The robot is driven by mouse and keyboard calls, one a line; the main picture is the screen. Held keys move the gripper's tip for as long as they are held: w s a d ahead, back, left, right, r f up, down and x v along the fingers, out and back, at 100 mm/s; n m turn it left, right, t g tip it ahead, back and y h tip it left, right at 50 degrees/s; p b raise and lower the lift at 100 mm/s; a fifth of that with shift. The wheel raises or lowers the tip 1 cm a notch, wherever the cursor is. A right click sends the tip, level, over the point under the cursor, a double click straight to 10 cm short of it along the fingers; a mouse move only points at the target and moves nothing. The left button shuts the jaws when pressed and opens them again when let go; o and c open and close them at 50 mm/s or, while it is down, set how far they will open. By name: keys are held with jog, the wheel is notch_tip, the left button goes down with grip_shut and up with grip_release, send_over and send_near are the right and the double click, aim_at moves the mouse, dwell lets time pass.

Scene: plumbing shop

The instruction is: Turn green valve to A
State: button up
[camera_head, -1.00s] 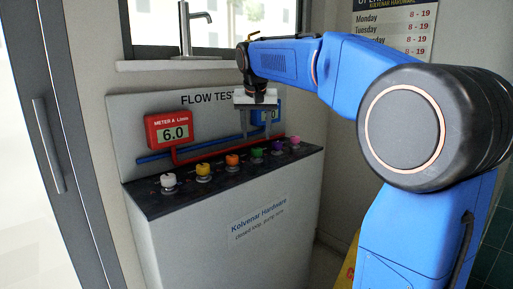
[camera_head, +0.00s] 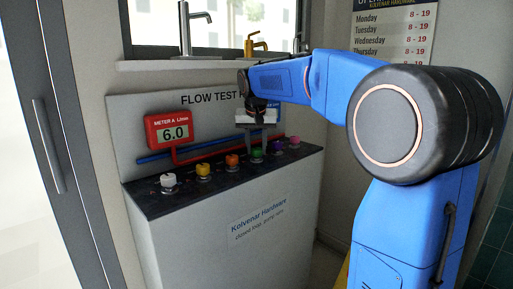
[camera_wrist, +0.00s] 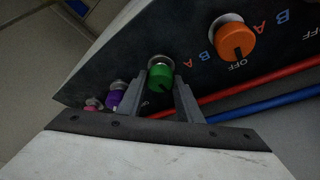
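The green valve (camera_head: 257,155) is a round knob in the row on the bench's dark top. In the wrist view the green valve (camera_wrist: 160,77) shows just beyond and between my fingertips, on its pale metal base. In the head view my gripper (camera_head: 258,143) points down right above the green valve. The red meter A (camera_head: 174,131) reads 6.0.
Orange (camera_head: 232,160), yellow (camera_head: 203,170) and white (camera_head: 168,181) knobs stand to the left, purple (camera_head: 277,146) and pink (camera_head: 295,142) ones close on the right. Red and blue pipes (camera_head: 187,153) run behind.

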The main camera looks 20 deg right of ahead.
jog(key=shift+c, duration=0.6)
jog(key=shift+n, duration=0.3)
jog(key=n, duration=0.1)
jog(key=n+y, duration=0.1)
jog(key=n, duration=0.1)
jog(key=n+y, duration=0.1)
jog(key=n, duration=0.1)
jog(key=shift+d, duration=0.25)
jog(key=n+y, duration=0.1)
jog(key=n, duration=0.2)
jog(key=n+y, duration=0.1)
jog(key=n, duration=0.2)
jog(key=shift+d+g, duration=0.15)
jog(key=shift+g, duration=0.15)
jog(key=shift+n+y, duration=0.3)
jog(key=o, duration=1)
jog(key=shift+o, duration=0.2)
jog(key=shift+r, duration=0.1)
jog(key=v, duration=1.7)
